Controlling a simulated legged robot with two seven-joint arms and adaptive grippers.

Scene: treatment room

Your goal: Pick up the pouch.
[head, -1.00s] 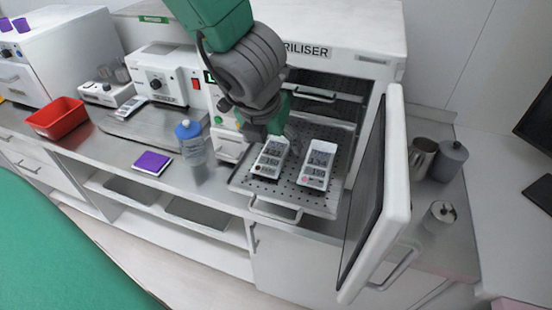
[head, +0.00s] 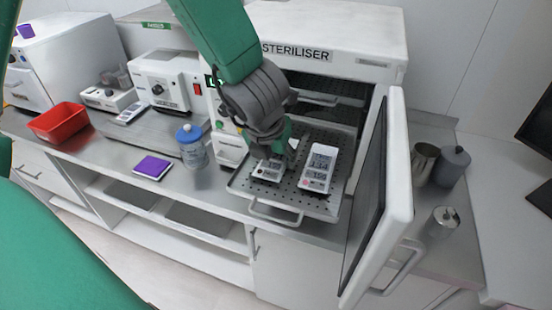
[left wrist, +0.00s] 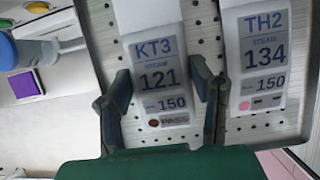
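Two white labelled pouches lie side by side on the steriliser's perforated pull-out tray (head: 240,185). The KT3 pouch (left wrist: 160,75), marked STEAM 121 and 150, also shows in the head view (head: 267,174), partly covered by my gripper. The TH2 pouch (left wrist: 254,60), marked STEAM 134 and 150, lies to its right, and in the head view (head: 319,168) it is clear of the gripper. My left gripper (head: 278,150) is low over the KT3 pouch. In the left wrist view its open fingers (left wrist: 163,85) stand either side of that pouch. My right gripper is not seen.
The steriliser door (head: 385,200) stands open right of the tray. A blue-capped bottle (head: 193,150), a purple packet (head: 152,167) and a red bin (head: 60,123) are on the counter to the left.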

